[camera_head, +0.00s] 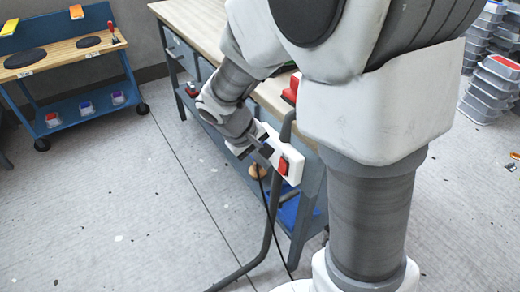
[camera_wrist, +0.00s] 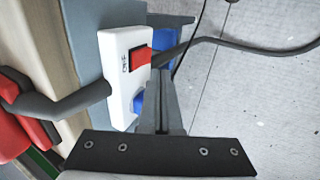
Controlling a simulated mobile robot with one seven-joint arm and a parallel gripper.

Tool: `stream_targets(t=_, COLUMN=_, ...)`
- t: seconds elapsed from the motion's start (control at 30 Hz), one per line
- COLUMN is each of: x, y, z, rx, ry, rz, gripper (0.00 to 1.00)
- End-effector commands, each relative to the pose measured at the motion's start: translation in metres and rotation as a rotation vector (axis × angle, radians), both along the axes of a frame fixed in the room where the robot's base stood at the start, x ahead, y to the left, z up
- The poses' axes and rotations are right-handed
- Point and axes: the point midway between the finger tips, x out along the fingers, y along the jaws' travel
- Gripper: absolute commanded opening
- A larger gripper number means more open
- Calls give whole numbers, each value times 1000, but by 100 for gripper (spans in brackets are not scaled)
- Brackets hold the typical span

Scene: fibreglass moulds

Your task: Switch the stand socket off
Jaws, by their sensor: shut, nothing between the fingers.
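The stand socket is a white box (camera_wrist: 117,80) on a grey tube stand. In the wrist view its face carries a red rocker switch (camera_wrist: 140,57) beside an ON/OFF label, and a blue part (camera_wrist: 139,102) nearer to me. In the head view the socket (camera_head: 294,176) shows with the red switch (camera_head: 283,166) at its right end. My gripper (camera_wrist: 160,78) is shut and empty, its fingers close to the socket face beside the switch. I cannot tell whether they touch it. In the head view my gripper (camera_head: 266,150) partly covers the socket. The switch's position is unclear.
A wood-topped workbench (camera_head: 190,22) stands behind the socket, with red objects (camera_head: 291,90) near its edge. A black cable (camera_head: 277,236) hangs by the stand tube (camera_head: 247,264). A blue cart (camera_head: 62,63) is at left, stacked containers (camera_head: 487,93) at right. The floor at left is mostly clear.

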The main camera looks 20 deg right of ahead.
Motion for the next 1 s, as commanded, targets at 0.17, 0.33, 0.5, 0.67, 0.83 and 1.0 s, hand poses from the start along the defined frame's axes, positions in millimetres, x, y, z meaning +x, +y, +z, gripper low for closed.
stream_targets(t=0.17, x=0, y=7, z=37, rx=2, ry=-5, rz=1, gripper=0)
stream_targets(t=0.33, x=-2, y=13, z=71, rx=1, ry=-3, rz=-1, gripper=0)
stream_targets(t=0.5, x=-4, y=17, z=92, rx=1, ry=-2, rz=0, gripper=0)
stream_targets(t=0.67, x=-4, y=19, z=99, rx=1, ry=0, rz=0, gripper=0)
stream_targets(t=0.83, x=-5, y=19, z=99, rx=0, ry=1, rz=0, gripper=0)
stream_targets(t=1.0, x=-5, y=18, z=99, rx=1, ry=0, rz=-2, gripper=0)
